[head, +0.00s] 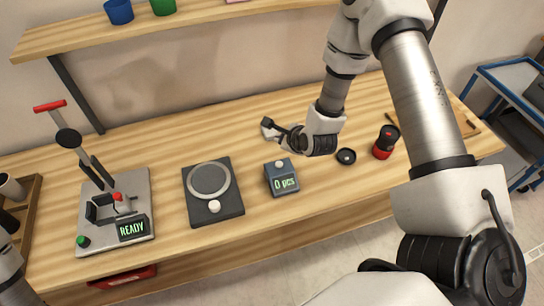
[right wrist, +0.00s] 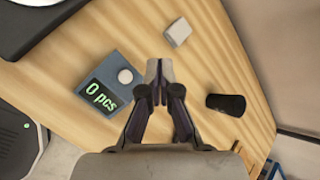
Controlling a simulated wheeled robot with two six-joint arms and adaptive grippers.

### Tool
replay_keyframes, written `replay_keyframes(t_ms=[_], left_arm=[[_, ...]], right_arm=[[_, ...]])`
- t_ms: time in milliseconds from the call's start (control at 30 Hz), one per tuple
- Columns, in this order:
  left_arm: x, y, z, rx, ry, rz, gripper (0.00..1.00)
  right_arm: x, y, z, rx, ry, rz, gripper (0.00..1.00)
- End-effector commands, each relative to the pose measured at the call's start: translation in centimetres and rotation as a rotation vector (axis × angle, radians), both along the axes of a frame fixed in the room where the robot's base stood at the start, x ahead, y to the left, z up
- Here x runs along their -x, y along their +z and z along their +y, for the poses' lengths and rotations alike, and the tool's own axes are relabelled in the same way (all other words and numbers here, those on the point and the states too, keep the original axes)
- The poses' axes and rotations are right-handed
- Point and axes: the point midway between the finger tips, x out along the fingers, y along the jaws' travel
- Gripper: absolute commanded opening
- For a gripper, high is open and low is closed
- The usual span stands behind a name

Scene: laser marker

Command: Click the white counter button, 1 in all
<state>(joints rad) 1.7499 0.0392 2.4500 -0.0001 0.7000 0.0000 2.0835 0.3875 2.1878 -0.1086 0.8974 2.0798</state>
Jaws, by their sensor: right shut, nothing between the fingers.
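The counter (head: 283,184) is a small blue-grey box on the bench, its green display reading "0 pcs". Its round white button (head: 279,165) is on top. The right wrist view shows the counter (right wrist: 98,78) and the button (right wrist: 125,76) left of the fingertips, uncovered. My right gripper (head: 272,129) is shut and empty, behind the counter in the head view and apart from the button. Its fingertips (right wrist: 159,72) are together in the right wrist view. My left gripper is not clearly in view.
A dark plate with a round disc (head: 209,180) lies left of the counter. A fixture with a "READY" display (head: 132,229) stands further left. A small black round thing (head: 346,156) and a red-black one (head: 386,142) are right. A pale block (right wrist: 178,32) lies beyond the fingertips.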

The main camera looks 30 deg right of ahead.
Motion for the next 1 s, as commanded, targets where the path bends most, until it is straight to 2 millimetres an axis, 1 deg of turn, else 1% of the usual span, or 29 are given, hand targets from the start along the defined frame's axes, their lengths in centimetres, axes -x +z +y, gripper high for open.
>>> replay_keyframes(t_ms=[167,267,467,667,733,833,1000], left_arm=[[0.0,-0.2,0.0,0.000,0.000,0.000,0.00],[0.0,-0.5,0.0,0.000,0.001,0.000,0.00],[0.0,-1.9,0.0,0.000,0.001,0.000,0.00],[0.0,-3.4,0.0,0.000,0.001,0.000,0.00],[0.0,-4.7,0.0,0.000,0.001,-0.001,0.00],[0.0,-5.7,0.0,0.000,0.001,0.000,0.00],[0.0,-6.1,0.0,0.000,0.001,0.000,0.00]], right_arm=[[0.0,-0.2,0.0,0.002,0.002,0.001,0.00],[0.0,-0.9,0.0,0.002,0.003,0.002,0.00],[0.0,-3.4,0.0,0.003,0.004,0.002,0.00],[0.1,-6.5,0.1,0.004,0.005,0.004,0.00],[0.0,-7.8,0.1,0.003,0.004,0.002,0.00],[0.0,-8.7,0.1,0.003,0.004,0.002,0.00],[0.0,-9.0,0.1,0.002,0.003,0.002,0.00]])
